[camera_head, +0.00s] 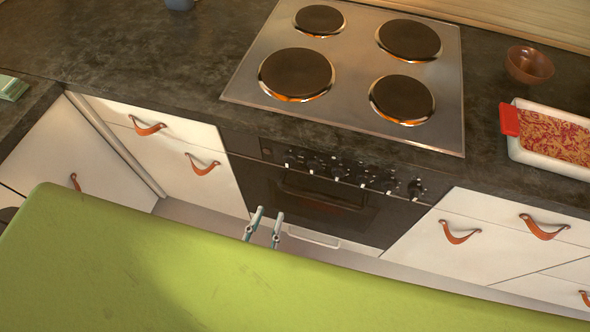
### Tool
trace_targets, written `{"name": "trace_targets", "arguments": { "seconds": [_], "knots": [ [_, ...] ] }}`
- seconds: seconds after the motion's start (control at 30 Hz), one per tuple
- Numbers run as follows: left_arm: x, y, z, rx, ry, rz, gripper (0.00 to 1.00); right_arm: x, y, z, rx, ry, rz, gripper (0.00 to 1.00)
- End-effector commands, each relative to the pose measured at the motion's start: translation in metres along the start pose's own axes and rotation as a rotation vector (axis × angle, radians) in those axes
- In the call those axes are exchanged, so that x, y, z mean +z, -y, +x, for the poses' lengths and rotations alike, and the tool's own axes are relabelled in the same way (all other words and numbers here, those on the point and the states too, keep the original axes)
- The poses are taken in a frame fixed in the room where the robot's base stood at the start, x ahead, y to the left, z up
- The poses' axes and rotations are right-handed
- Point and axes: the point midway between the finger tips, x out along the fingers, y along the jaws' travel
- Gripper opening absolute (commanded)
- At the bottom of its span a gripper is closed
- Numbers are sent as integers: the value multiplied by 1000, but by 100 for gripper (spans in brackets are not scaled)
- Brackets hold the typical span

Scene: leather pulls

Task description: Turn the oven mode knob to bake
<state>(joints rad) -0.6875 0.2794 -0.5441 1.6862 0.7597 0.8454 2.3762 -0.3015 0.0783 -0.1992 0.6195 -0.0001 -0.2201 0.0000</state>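The black oven (310,205) is built in below the hob, with its door shut. A row of several small dark knobs with light marks (340,173) runs along its panel. Labels are too small to read, so I cannot tell which knob is the mode knob or its setting. My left gripper (270,212) shows as two slim grey fingers, apart with nothing between them. It appears in front of the lower left of the oven, below the knob row and not touching a knob. Its arm is hidden behind the green foreground. My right gripper is not in view.
A steel hob (345,60) with round plates is set in the dark worktop (130,50). A brown bowl (529,65) and a white dish with red-yellow food (540,156) stand right. White drawers (490,235) with leather pulls flank the oven. A lime-green surface fills the foreground.

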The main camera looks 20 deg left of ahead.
Motion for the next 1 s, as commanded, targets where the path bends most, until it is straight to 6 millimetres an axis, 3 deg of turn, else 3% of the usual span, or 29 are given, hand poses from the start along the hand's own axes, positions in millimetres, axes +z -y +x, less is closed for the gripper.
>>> {"name": "trace_targets", "arguments": {
  "seconds": [0.13, 0.27, 0.7, 1.0],
  "knots": [
    [7, -2, 7, 12, 11, -44, 26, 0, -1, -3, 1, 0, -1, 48],
    [8, -2, 26, 12, 12, -41, 26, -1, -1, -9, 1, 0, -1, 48],
    [8, -2, 115, 10, 9, -38, 26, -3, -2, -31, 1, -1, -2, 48],
    [5, -2, 137, 9, 7, -37, 26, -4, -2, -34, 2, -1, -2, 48]
  ]
}}
